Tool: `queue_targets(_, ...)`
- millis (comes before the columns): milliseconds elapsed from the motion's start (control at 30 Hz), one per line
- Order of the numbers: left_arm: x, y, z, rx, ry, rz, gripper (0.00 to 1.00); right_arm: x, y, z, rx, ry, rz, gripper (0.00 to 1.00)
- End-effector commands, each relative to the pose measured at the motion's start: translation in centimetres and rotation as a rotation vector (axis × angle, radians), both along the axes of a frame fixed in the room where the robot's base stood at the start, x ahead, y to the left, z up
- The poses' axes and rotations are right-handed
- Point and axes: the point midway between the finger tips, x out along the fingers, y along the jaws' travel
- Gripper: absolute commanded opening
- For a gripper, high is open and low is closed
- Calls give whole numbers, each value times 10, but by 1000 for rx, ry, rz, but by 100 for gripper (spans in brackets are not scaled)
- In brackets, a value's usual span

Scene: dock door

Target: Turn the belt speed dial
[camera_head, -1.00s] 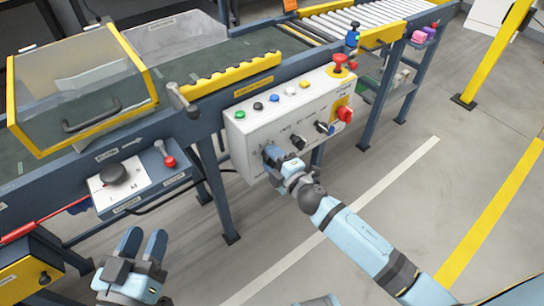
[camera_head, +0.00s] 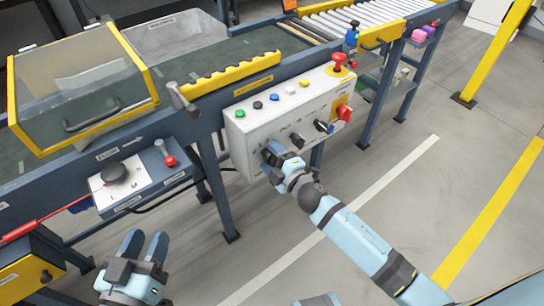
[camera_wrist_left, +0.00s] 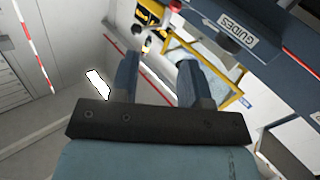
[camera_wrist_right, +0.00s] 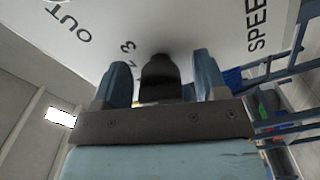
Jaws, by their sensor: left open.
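A white control panel (camera_head: 290,112) hangs on the conveyor's side, with black knobs on its lower face. My right gripper (camera_head: 271,151) is at the panel's lower left and hides the knob there. In the right wrist view, a black dial (camera_wrist_right: 160,78) stands between the right gripper's fingers (camera_wrist_right: 162,80), with narrow gaps at both sides. Numbers show beside it; "OUT" is at the left and a cut-off "SPEE" at the right. The word before it is not visible. My left gripper (camera_head: 144,247) is open and empty, below the small panel at left.
Two more black knobs (camera_head: 297,140) (camera_head: 324,127), a red switch (camera_head: 345,113), a red mushroom button (camera_head: 339,62) and several coloured buttons are on the panel. A smaller panel (camera_head: 126,184) at left carries a large black knob (camera_head: 113,173). The floor in front is clear.

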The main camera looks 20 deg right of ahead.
Motion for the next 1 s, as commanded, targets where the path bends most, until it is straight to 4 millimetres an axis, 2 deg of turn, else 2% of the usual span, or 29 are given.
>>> queue_targets(167, 0, 0, 1, 1, 0, 0, 43, -2, -1, 0, 0, 0, 0, 66)
queue_targets(267, 0, 0, 2, 4, 3, 0, 43, -10, -4, 0, 1, 2, -1, 66)
queue_targets(467, 1, 3, -3, 26, 33, 9, 43, -47, -17, 0, 1, 4, -1, 66)
queue_targets(700, -3, 10, -20, 59, 101, 25, 43, -97, -35, 0, 2, 3, -1, 66)
queue_targets(833, -5, 10, -30, 74, 130, 25, 43, -116, -42, 0, 1, 3, -1, 66)
queue_targets(1000, -5, 11, -31, 80, 135, 25, 43, -128, -47, 0, 0, 0, -1, 66)
